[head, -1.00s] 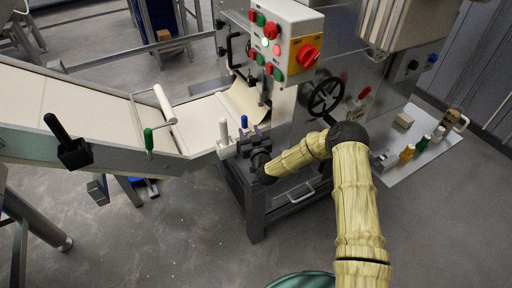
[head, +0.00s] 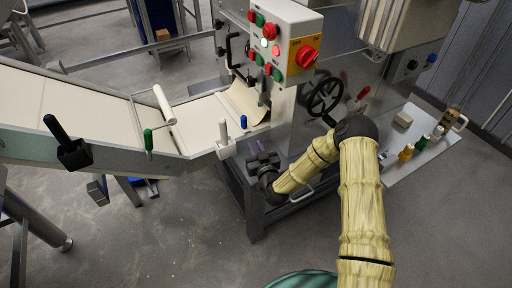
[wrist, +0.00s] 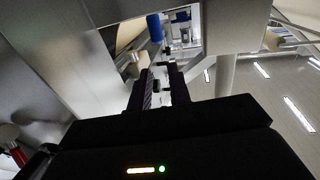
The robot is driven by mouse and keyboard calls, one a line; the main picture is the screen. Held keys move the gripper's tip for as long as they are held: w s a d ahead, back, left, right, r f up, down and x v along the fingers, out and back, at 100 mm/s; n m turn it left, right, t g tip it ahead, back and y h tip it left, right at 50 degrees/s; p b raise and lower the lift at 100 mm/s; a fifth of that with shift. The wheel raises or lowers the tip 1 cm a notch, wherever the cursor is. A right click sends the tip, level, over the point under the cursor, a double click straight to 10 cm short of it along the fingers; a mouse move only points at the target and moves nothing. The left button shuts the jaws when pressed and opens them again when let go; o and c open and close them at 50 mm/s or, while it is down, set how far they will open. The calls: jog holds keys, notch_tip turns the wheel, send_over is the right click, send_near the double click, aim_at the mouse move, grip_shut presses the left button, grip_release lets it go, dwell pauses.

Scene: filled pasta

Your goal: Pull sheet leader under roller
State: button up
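The cream pasta sheet (head: 245,101) comes out of the machine with a curled end and lies at the top of the belt. A white roller (head: 164,104) with a green handle (head: 148,139) spans the conveyor to its left. Another white upright handle (head: 224,135) and a blue-topped peg (head: 244,122) stand on the near side rail. My gripper (head: 262,158) is below and right of them, outside the rail, apart from the sheet. In the wrist view its fingers (wrist: 163,85) stand apart with a gap and nothing held; the blue peg (wrist: 155,27) shows ahead.
A control box (head: 285,38) with buttons and a red switch overhangs the sheet area. A black handwheel (head: 324,97) is on the machine front. A black lever (head: 67,143) rises from the near conveyor rail at left. A side shelf (head: 418,158) holds small bottles.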

jog(key=shift+r, duration=0.2)
grip_shut()
jog(key=s+d+r+g+h, duration=0.3)
jog(key=s+d+r+g, duration=0.15)
jog(key=s+d, duration=0.2)
jog(key=s+d+r+g+h, duration=0.2)
jog(key=s+d+r+g, duration=0.3)
jog(key=d, duration=0.3)
jog(key=s+d+r+m+g+h, duration=0.1)
jog(key=s+d+r+m+g, duration=0.1)
jog(key=s, duration=0.6)
jog(key=s+d+r+m+g+h, duration=0.1)
jog(key=s+d+r+m+g, duration=0.1)
jog(key=s+d, duration=0.3)
jog(key=s, duration=0.4)
jog(key=shift+r+m, duration=0.2)
jog(key=shift+m, duration=0.1)
